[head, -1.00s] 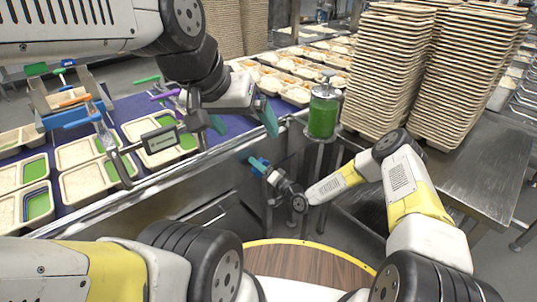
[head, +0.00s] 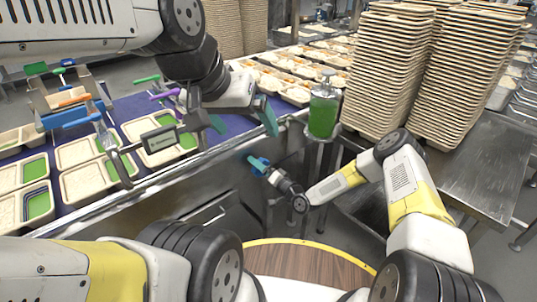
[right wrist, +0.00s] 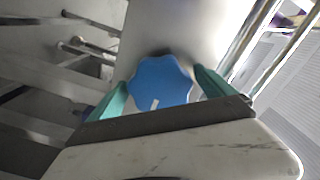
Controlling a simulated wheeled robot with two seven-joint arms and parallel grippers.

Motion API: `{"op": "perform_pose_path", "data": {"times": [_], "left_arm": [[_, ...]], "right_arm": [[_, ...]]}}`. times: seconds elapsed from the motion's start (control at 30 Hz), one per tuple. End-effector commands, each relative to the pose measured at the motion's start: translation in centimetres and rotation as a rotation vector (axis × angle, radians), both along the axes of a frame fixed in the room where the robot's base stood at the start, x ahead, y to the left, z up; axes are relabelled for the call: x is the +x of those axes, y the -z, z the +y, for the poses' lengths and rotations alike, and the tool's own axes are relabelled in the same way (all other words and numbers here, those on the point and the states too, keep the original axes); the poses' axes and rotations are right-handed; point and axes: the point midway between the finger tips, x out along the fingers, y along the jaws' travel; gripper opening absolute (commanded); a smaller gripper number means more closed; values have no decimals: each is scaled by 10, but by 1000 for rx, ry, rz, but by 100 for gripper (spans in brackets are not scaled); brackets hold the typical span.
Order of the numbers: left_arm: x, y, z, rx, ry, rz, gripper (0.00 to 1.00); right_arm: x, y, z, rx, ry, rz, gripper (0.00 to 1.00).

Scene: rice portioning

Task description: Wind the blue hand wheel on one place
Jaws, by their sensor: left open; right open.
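The blue hand wheel (right wrist: 160,82) has a lobed rim and a small white mark. In the right wrist view it sits between the two green fingers of my right gripper (right wrist: 158,92), which is open around it. In the head view the wheel (head: 258,166) shows small, low on the side of the conveyor frame, with my right gripper (head: 262,168) at it. I cannot tell whether the fingers touch the wheel. My left gripper (head: 244,124) is open and empty above the near edge of the conveyor.
Trays (head: 85,183) with green compartments lie on the purple conveyor belt (head: 135,107). A green dispenser jar (head: 323,117) stands right of my left gripper. Tall tray stacks (head: 388,72) stand on a steel table (head: 478,160). Coloured-handled tools (head: 75,115) hang over the belt at left.

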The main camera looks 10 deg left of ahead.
Motion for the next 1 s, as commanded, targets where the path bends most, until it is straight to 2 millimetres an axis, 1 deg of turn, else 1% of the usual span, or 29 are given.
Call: {"op": "perform_pose_path", "data": {"times": [0.3, 0.43, 0.6, 1.0], "left_arm": [[0, 0, 0, 0, 0, 0, 91], [0, 0, 0, 0, 0, 0, 91], [0, 0, 0, 0, 0, 0, 91], [0, 0, 0, 0, 0, 0, 91]], "right_arm": [[-31, 1, -42, -1, 2, 4, 94], [-41, 1, -54, 0, 1, 3, 94], [-46, 1, -59, -1, 0, 2, 94], [-44, 0, -59, -6, 0, 0, 94]]}}
